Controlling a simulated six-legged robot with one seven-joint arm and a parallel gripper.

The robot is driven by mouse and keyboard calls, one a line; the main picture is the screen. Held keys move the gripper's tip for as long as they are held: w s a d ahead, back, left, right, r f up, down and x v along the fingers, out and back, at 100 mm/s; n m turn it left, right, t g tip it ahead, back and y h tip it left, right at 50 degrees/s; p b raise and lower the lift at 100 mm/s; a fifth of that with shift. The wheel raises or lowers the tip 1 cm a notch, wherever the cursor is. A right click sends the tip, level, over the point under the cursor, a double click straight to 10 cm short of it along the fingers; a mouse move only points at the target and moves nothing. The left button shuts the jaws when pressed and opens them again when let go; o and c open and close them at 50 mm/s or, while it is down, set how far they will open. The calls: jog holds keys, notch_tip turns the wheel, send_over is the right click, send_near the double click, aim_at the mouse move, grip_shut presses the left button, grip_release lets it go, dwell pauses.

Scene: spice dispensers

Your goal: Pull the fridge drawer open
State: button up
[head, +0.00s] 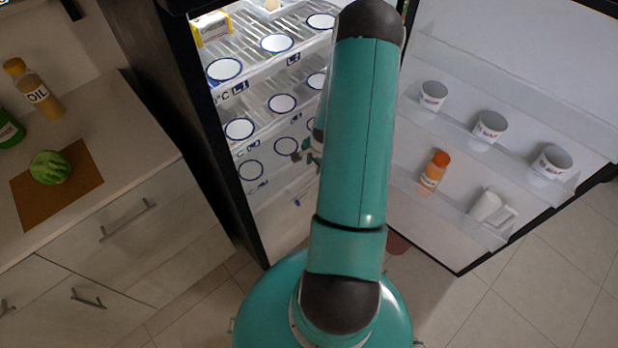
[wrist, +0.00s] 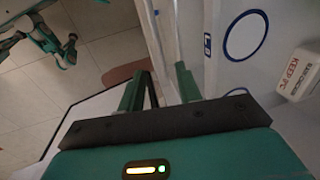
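The fridge (head: 222,165) stands open, with pale see-through drawers or shelves stacked inside. The lowest pale section (head: 285,212) shows left of my arm; my arm hides its right side, and I cannot make out which front is the drawer to be pulled. My gripper (head: 308,152) is mostly hidden behind my arm in the head view, at the fridge interior. In the wrist view my gripper (wrist: 160,80) has its two green fingers apart. A pale upright edge (wrist: 155,40) runs between and beyond them; I cannot tell whether they touch it.
The open fridge door (head: 455,215) stands right, with cups (head: 488,128) and an orange-capped bottle (head: 433,172) on its racks. A counter (head: 95,120) with an oil bottle (head: 40,95) is left. A white box (wrist: 298,74) is right in the wrist view.

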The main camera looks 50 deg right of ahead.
aim_at(311, 181)
jog(key=f, duration=0.3)
jog(key=w+f, duration=0.1)
jog(key=f, duration=0.7)
jog(key=shift+w+d+f, duration=0.25)
jog(key=shift+w, duration=0.1)
grip_shut()
